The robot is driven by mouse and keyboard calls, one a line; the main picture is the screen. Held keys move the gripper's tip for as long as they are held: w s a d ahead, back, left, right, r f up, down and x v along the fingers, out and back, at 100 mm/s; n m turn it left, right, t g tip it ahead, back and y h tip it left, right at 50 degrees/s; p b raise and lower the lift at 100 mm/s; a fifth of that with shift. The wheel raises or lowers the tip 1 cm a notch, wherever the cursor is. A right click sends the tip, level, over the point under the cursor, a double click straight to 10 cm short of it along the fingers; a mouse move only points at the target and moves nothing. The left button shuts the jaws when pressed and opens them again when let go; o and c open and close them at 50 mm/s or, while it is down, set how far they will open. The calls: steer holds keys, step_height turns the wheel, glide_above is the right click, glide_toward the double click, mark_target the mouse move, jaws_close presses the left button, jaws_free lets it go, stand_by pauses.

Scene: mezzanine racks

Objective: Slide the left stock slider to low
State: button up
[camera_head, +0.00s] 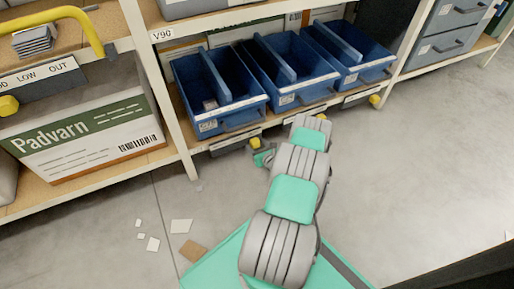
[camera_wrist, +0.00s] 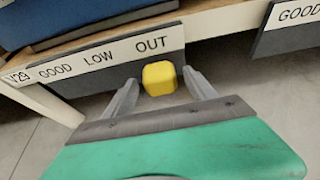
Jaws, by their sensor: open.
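The left stock slider has a yellow knob (camera_wrist: 159,78), under the word OUT at the right end of a GOOD, LOW, OUT label strip (camera_wrist: 98,58). LOW is at the middle of the strip. In the head view the knob (camera_head: 255,142) shows under the shelf edge, below the left blue bin. My gripper (camera_wrist: 160,84) is open, with one finger on each side of the knob. I cannot tell whether either finger touches it. In the head view my gripper (camera_head: 264,158) is small and partly hidden by my arm.
Three blue bins (camera_head: 232,108) stand on the shelf above. Another slider plate (camera_wrist: 290,30) is at the right in the wrist view. A rack post (camera_head: 172,110) stands left. A Padvarn box (camera_head: 85,135) sits on the left rack. Paper scraps (camera_head: 181,226) lie on the open floor.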

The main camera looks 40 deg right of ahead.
steer(key=shift+c, duration=0.4)
jaws_close()
stand_by(0.4)
